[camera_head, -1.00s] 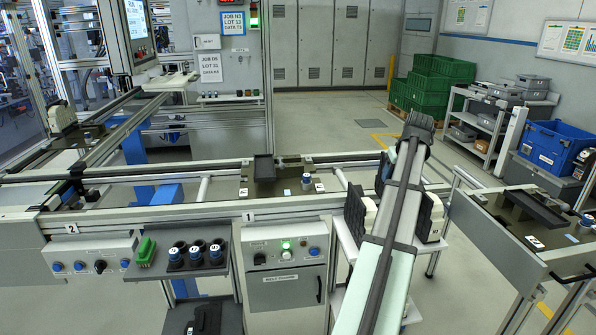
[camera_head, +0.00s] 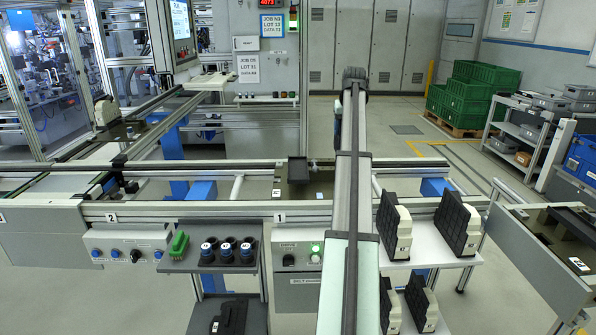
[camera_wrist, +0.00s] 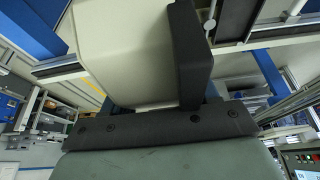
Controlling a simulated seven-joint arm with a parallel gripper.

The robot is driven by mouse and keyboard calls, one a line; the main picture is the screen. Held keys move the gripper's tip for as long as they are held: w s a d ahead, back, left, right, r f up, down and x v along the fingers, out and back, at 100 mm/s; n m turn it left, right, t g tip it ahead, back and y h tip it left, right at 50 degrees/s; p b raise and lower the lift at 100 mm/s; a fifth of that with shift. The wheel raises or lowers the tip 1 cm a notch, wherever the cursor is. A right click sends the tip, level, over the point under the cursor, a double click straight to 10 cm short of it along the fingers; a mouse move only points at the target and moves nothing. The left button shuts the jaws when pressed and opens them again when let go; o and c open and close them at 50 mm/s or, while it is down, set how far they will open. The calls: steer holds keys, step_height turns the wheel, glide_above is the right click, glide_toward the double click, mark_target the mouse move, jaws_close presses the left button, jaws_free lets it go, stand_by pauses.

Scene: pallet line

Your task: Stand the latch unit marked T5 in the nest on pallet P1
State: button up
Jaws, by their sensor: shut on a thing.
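In the wrist view my gripper (camera_wrist: 160,125) shows as a dark bar across the lower middle, with its fingertips hidden. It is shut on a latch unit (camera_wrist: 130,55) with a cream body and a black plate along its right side. No mark on this unit can be read. In the head view my arm hides the gripper and held unit. A dark pallet (camera_head: 321,185) lies on the conveyor behind the rail, with a black upright nest (camera_head: 298,169) on it, partly beside my arm. Its label is too small to read.
Two cream and black units (camera_head: 393,227) stand on a white shelf (camera_head: 428,250) at the right, with others below. A second pallet with a cream unit (camera_head: 106,112) is at far left. A side table (camera_head: 545,262) holds another pallet. Capped cylinders (camera_head: 227,252) sit in front.

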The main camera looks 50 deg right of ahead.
steer(key=w+a+r, duration=0.2)
steer(key=w+a, duration=0.2)
steer(key=w, duration=0.4)
steer(key=w+a+r, duration=0.1)
steer(key=w+a, duration=0.3)
steer(key=w, duration=0.4)
step_height(320, 180, down, 10)
steer(key=shift+a, duration=0.35)
steer(key=shift+f, duration=0.1)
steer(key=o, duration=1.3)
steer(key=shift+v, duration=6.1)
